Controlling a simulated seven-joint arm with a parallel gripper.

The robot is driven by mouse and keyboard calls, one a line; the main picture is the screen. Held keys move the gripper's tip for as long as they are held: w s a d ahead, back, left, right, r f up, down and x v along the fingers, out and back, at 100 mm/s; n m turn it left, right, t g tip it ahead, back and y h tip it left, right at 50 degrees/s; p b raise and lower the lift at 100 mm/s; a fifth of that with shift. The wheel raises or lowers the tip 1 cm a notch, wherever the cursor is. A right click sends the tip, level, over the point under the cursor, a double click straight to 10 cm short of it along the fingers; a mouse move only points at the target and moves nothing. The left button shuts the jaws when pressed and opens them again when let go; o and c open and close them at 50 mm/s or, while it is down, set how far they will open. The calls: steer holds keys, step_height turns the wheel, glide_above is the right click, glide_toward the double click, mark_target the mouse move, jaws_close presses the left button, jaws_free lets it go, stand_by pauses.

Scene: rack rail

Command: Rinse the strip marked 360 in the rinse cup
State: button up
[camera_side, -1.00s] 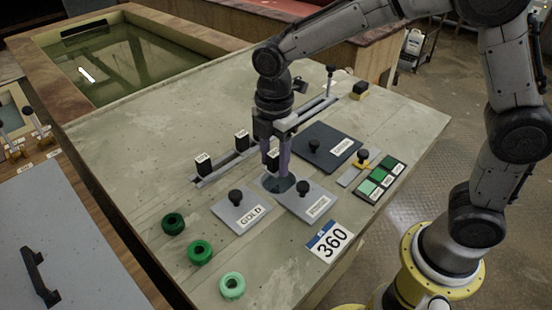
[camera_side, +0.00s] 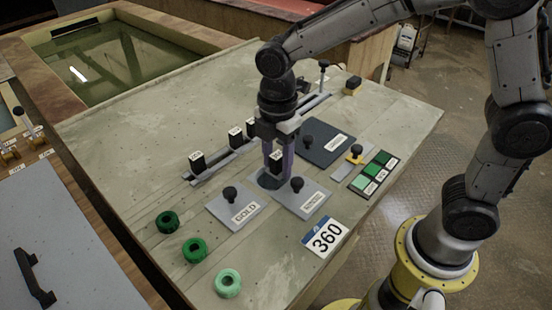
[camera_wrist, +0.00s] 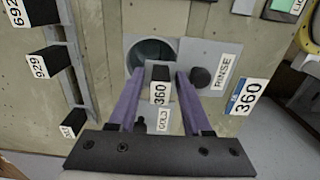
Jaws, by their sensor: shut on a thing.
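The strip marked 360 shows as a black block with a white label (camera_wrist: 160,90) between my purple fingers in the wrist view. In the side view its dark top (camera_side: 277,156) is between the fingers. My gripper (camera_side: 278,165) is shut on it, above the bench close to a round dark opening (camera_wrist: 151,53), which also shows in the side view (camera_side: 268,181). The grey RINSE plate (camera_side: 310,202), with a black knob, lies beside this opening. Whether the strip's lower end is inside the opening is hidden.
A rail (camera_side: 215,168) holds several black labelled blocks. A grey GOLD plate (camera_side: 226,212) and a dark knobbed plate (camera_side: 320,150) lie nearby. A 360 card (camera_side: 326,237) and green rings (camera_side: 194,249) lie in front. The bench's left side is clear.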

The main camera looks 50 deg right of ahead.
steer(key=shift+w, duration=0.1)
steer(key=shift+w, duration=1.1)
steer(key=shift+r, duration=0.1)
stand_by(1.3)
step_height(320, 180, up, 10)
steer(key=s, duration=0.1)
stand_by(0.8)
steer(key=shift+s+r, duration=0.1)
stand_by(3.9)
